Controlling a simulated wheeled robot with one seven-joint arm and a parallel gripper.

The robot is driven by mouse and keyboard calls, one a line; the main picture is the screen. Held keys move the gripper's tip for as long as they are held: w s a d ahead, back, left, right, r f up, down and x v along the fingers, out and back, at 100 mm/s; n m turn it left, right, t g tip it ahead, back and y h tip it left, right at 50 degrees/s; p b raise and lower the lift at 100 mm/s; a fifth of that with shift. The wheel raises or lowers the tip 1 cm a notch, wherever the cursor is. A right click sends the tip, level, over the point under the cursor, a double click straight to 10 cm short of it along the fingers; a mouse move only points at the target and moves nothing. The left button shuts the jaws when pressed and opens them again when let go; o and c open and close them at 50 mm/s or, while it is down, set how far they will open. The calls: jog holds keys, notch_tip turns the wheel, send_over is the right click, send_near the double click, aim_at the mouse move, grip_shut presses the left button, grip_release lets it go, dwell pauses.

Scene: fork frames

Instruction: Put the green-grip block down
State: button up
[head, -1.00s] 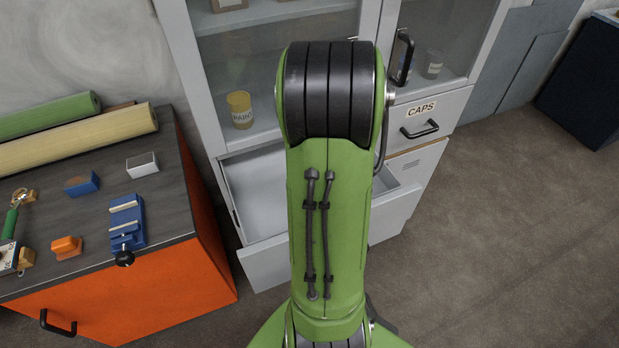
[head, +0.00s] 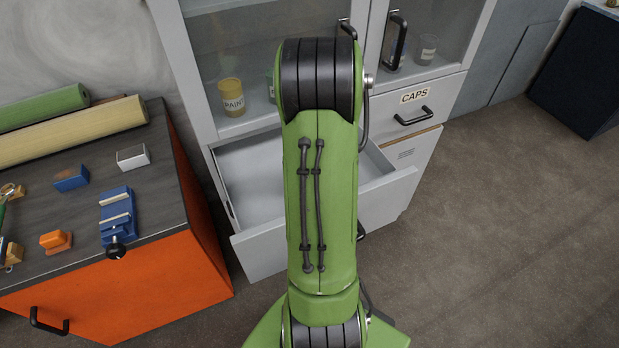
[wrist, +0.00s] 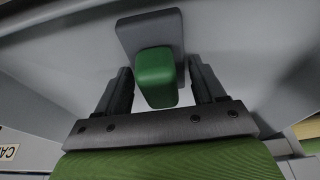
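The green-grip block (wrist: 156,78) shows in the wrist view, with a green grip on a flat grey base. It is between the two fingers of my gripper (wrist: 160,80). The fingers stand on either side of the grip with a visible gap at each side, so my gripper is open. Pale grey surfaces like those of the open drawer surround the block, but I cannot tell exactly how its base rests. In the head view my green arm hides the block and the gripper.
The grey cabinet's open drawer (head: 240,170) is partly behind my arm. A drawer labelled CAPS (head: 415,105) is shut, to the right. An orange workbench (head: 150,285) with a blue vise (head: 117,215) and several small blocks stands at the left.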

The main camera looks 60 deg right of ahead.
jog(key=shift+o, duration=1.1)
jog(key=shift+r, duration=0.25)
jog(key=p+v, duration=0.3)
jog(key=v, duration=0.9)
jog(key=w+a+r+n+t, duration=0.1)
jog(key=w+a+r, duration=0.15)
jog(key=a, duration=0.35)
jog(key=w+a+r+n, duration=0.2)
jog(key=a+r, duration=0.2)
jog(key=a, duration=0.2)
jog(key=s+a+r+n+t, duration=0.1)
jog(key=s+a, duration=0.3)
jog(key=a, duration=0.4)
jog(key=s+a+r+n+y, duration=0.1)
jog(key=s+a+r, duration=0.3)
jog(key=a, duration=0.4)
jog(key=shift+n+t+y, duration=0.3)
jog(key=shift+n+t, duration=0.1)
jog(key=shift+n, duration=0.2)
